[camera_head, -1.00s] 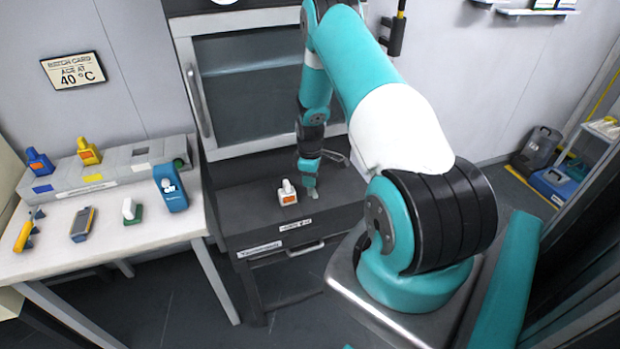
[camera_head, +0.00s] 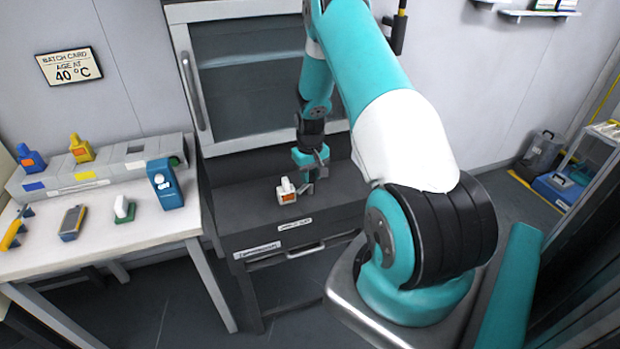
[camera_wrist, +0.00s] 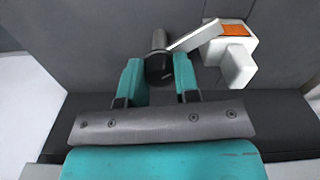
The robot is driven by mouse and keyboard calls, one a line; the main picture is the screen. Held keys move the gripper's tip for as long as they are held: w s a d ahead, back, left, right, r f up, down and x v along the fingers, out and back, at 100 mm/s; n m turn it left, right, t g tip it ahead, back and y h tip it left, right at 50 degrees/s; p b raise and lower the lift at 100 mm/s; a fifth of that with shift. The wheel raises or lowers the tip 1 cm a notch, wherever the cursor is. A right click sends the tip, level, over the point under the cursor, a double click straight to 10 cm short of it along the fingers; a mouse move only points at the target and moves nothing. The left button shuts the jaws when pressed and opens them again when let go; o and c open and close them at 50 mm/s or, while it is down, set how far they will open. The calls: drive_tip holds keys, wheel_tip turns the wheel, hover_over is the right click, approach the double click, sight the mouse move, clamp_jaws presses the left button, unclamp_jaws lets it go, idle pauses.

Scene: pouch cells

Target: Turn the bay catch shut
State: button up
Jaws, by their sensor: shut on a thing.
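My gripper (camera_head: 307,184) is low over the dark bench (camera_head: 240,208) in front of the glazed cabinet. In the wrist view its two teal fingers (camera_wrist: 159,76) are closed around a dark, round, knob-like piece (camera_wrist: 158,64), which I take to be the bay catch. A small white block with an orange face (camera_head: 287,191) stands just left of the gripper in the head view. In the wrist view this block (camera_wrist: 236,62) is at the upper right, and a pale bar runs from it towards the gripped piece. Whether they join is unclear. The catch's angle is hard to tell.
The glazed cabinet (camera_head: 250,85) rises behind the bench. A white table (camera_head: 130,243) at the left carries a grey rack (camera_head: 110,168), blue and yellow bottles, a blue device (camera_head: 165,184) and small tools. The bench top left of the white block is clear.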

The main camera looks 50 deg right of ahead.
drive_tip(key=m+b, duration=0.1)
drive_tip(key=m, duration=0.3)
drive_tip(key=shift+w, duration=0.15)
drive_tip(key=shift+r+m+b, duration=0.1)
drive_tip(key=shift+m+b, duration=0.4)
drive_tip(key=shift+m, duration=1)
drive_tip(key=o, duration=0.9)
wheel_tip(320, 180, up, 17)
drive_tip(key=shift+r+b, duration=0.2)
drive_tip(key=shift+b, duration=0.95)
